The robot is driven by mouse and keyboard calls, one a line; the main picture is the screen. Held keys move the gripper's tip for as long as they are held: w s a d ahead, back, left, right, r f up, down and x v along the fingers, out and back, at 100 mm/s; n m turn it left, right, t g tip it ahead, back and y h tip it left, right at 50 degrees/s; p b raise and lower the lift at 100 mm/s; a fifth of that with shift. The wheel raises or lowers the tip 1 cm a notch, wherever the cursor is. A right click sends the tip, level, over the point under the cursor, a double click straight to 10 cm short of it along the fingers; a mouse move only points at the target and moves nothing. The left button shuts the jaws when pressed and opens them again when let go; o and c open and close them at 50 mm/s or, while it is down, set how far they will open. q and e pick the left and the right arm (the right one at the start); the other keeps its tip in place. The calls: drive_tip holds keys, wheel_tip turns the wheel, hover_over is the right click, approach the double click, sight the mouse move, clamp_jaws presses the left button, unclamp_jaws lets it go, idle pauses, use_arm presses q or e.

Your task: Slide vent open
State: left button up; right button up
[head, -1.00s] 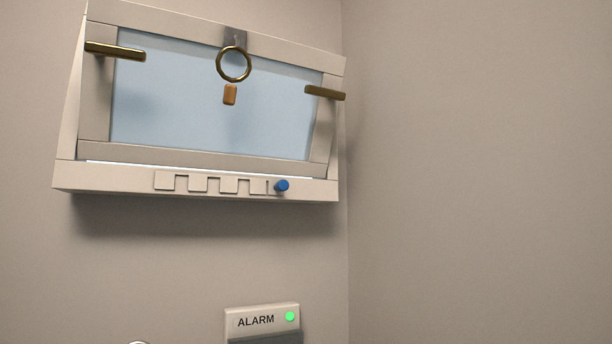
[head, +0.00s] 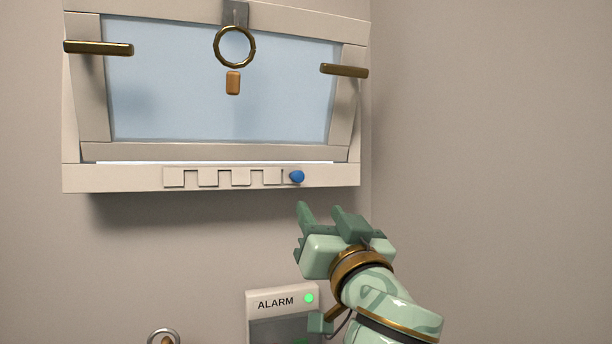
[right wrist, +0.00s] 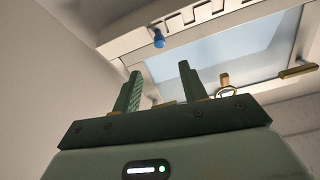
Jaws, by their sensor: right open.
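The vent slider has a blue knob (head: 297,177) at the right end of a notched track (head: 222,178) on the window's bottom frame. The knob also shows in the right wrist view (right wrist: 159,39), beyond and above the fingers. My right gripper (head: 323,212) is open and empty, below and slightly right of the knob, apart from it. Its two green fingers also show in the right wrist view (right wrist: 160,92), spread with nothing between them. My left gripper is in no view.
An alarm box (head: 276,303) with a green light is on the wall beside my right arm. A bare wall (head: 500,150) lies to the right.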

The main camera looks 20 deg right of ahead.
sight(299, 177)
drive_tip(key=p+x, duration=0.5)
drive_tip(key=x, duration=0.8)
drive_tip(key=shift+w+r, duration=0.15)
drive_tip(key=shift+w, duration=0.05)
drive_tip(key=shift+w+r, duration=0.1)
drive_tip(key=shift+w, duration=0.55)
